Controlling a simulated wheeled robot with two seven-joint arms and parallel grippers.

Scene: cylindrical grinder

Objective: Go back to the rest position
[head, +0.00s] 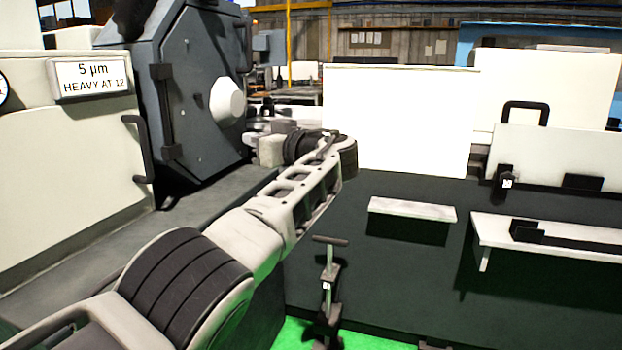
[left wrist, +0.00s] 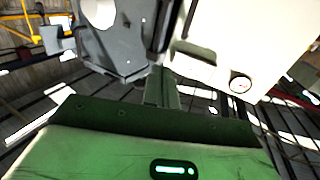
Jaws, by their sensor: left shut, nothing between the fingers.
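My left arm comes in from the lower left of the head view and reaches toward the middle. My left gripper (head: 266,149) is at its far end, just right of the dark grey wheel housing (head: 205,85), and looks small and partly hidden by the wrist. In the left wrist view, its fingers (left wrist: 162,86) are shut together with nothing between them, beyond the green-lit gripper body. They point toward the housing and the cream panel with a gauge (left wrist: 240,83). Whether the gripper touches the machine cannot be told. My right gripper is not in view.
A cream cabinet (head: 60,180) with a "5 µm HEAVY AT 12" sign (head: 93,77) and a black handle (head: 140,148) stands left. A pale panel (head: 398,120) stands behind the arm. A small shelf (head: 412,209) and a T-handled fixture (head: 328,270) are to the right.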

